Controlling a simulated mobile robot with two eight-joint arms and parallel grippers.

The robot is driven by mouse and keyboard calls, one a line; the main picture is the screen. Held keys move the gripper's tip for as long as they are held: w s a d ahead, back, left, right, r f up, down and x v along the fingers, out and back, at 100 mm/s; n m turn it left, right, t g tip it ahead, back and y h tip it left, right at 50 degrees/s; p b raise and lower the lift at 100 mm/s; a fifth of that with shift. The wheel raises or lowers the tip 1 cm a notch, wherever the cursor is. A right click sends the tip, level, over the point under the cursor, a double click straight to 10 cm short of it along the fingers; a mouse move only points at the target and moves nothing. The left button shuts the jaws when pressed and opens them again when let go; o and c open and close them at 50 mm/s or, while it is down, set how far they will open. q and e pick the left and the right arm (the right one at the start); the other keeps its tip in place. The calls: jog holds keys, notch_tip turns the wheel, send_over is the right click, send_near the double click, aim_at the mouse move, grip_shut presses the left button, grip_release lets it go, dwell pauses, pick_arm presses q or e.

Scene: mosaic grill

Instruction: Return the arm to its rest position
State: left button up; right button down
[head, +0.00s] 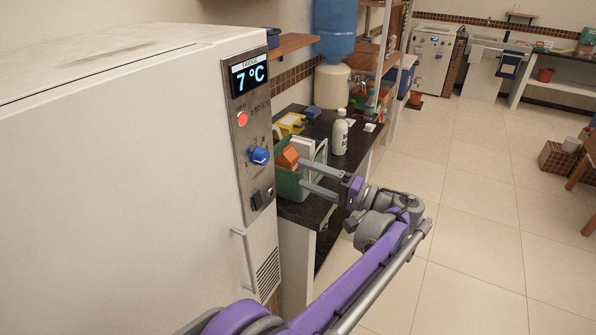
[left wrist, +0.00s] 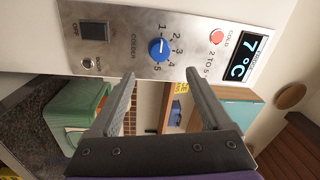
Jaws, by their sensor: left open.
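My left gripper (head: 312,178) is open and empty, extended on its purple arm toward the control panel of a white fridge. In the left wrist view its two grey fingers (left wrist: 160,100) point at the panel, with a gap between them. The panel carries a blue dial (head: 259,155), which also shows in the left wrist view (left wrist: 158,49) just beyond the fingertips and apart from them. A display (head: 248,77) above it reads 7 °C. My right gripper is not in view.
The white fridge (head: 110,160) fills the left side. A dark counter (head: 312,210) beside it holds a green crate (head: 288,184), a white bottle (head: 340,134) and a yellow item (head: 290,122). A blue water jug (head: 335,30) stands behind. The tiled floor (head: 470,230) at right is clear.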

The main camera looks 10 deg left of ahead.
pick_arm(q)
jog(key=s+a+f+m+g+h, duration=0.1)
jog(key=s+a+f+h, duration=0.35)
jog(key=s+a, duration=0.2)
jog(key=s+a+f+g+h, duration=0.1)
jog(key=s+a+f+h, duration=0.2)
jog(key=s+a+f, duration=0.35)
jog(key=s+d+f+n+h, duration=0.1)
jog(key=s+f+h, duration=0.4)
jog(key=s, duration=0.4)
jog(key=s+d+f+n+t+h, duration=0.1)
jog(key=s+f+h, duration=0.4)
jog(key=s, duration=0.5)
notch_tip(320, 180, down, 3)
jog(key=shift+r+n, duration=0.15)
jog(key=shift+n, duration=0.15)
